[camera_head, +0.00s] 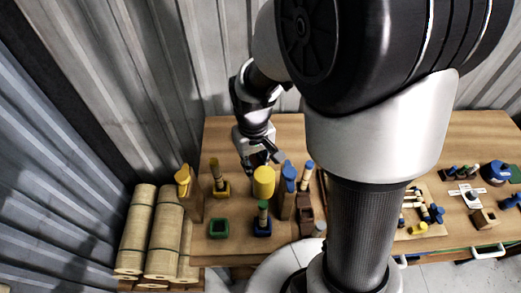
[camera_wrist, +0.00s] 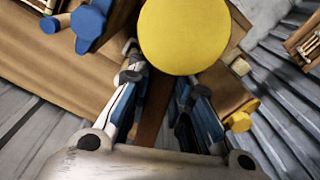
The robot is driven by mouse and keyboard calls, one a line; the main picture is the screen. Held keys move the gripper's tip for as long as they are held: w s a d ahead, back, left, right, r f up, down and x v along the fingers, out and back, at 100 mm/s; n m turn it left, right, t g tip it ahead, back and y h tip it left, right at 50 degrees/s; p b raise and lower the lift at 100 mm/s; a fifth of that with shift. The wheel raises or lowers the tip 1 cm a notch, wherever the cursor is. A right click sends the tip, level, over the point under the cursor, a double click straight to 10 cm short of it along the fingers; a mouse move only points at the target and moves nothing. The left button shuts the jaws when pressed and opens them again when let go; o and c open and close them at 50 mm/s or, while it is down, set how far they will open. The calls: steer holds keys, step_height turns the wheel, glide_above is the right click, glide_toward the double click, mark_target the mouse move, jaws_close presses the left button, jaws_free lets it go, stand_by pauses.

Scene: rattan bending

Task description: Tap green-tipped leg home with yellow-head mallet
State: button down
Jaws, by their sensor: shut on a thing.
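The yellow-head mallet (camera_head: 263,181) is in my gripper (camera_head: 258,160), its yellow head above the table. In the wrist view, the round yellow head (camera_wrist: 185,35) fills the top middle, and its brown handle (camera_wrist: 152,112) lies between the fingers of my gripper (camera_wrist: 157,90), which is shut on it. The green-tipped leg (camera_head: 263,207) stands upright in a blue socket block (camera_head: 262,229), just in front of and below the mallet head in the head view. I cannot tell how deep the leg sits. The leg is not clearly visible in the wrist view.
A blue-headed tool (camera_head: 288,172) stands close right of the mallet. A yellow-topped wooden piece (camera_head: 187,183) stands at the table's left edge.

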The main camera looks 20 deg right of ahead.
steer(key=shift+s+a+f+b, duration=0.2)
steer(key=shift+f+b, duration=0.45)
steer(key=shift+f, duration=0.1)
step_height(320, 180, down, 2)
steer(key=shift+f+b, duration=0.1)
steer(key=shift+b, duration=0.7)
steer(key=shift+f+b, duration=1.45)
steer(key=shift+f, duration=0.4)
steer(key=shift+r, duration=0.1)
steer(key=shift+r+p, duration=1.4)
steer(key=shift+r, duration=0.3)
steer(key=shift+f, duration=0.1)
